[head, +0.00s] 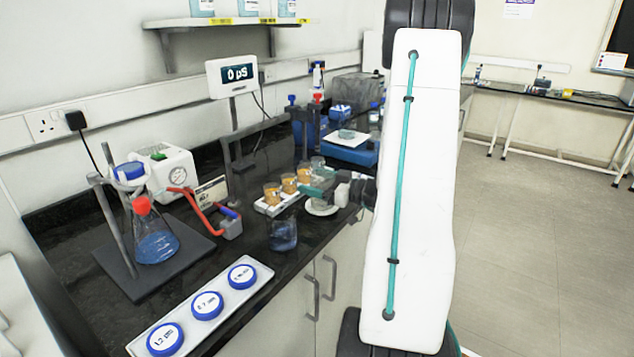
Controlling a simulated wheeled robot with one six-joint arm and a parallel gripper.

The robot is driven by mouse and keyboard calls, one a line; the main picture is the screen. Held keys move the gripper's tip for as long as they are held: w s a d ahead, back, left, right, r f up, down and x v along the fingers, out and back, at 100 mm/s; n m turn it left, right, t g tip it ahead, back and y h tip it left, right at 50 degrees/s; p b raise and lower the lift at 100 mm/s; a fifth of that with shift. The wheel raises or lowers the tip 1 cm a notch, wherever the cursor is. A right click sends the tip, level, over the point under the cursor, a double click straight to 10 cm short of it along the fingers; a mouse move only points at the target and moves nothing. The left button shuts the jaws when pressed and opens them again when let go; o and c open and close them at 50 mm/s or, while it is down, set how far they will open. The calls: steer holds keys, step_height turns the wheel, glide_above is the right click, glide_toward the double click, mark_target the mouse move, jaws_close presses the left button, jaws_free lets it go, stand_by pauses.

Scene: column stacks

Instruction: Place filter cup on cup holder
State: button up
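Small cups with orange contents, (272,194), (289,183) and (304,173), stand in a row on a white holder (268,209) on the black bench. A clear cup (317,162) shows behind them. I cannot tell which of these is the filter cup. My gripper (319,181) reaches in from the right, just right of the row, with its teal fingers apart. It is above a small round white dish (322,210) with something greyish on it. The space between the fingers is too small and partly hidden to tell if a cup is held.
A beaker of dark blue liquid (283,235) stands in front of the holder. A tray (232,305) with blue-lidded jars is at the bench's front. A flask (154,238) on a stand is left. A blue balance (350,150) is behind.

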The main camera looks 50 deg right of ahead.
steer(key=shift+r, duration=0.15)
steer(key=v, duration=1.2)
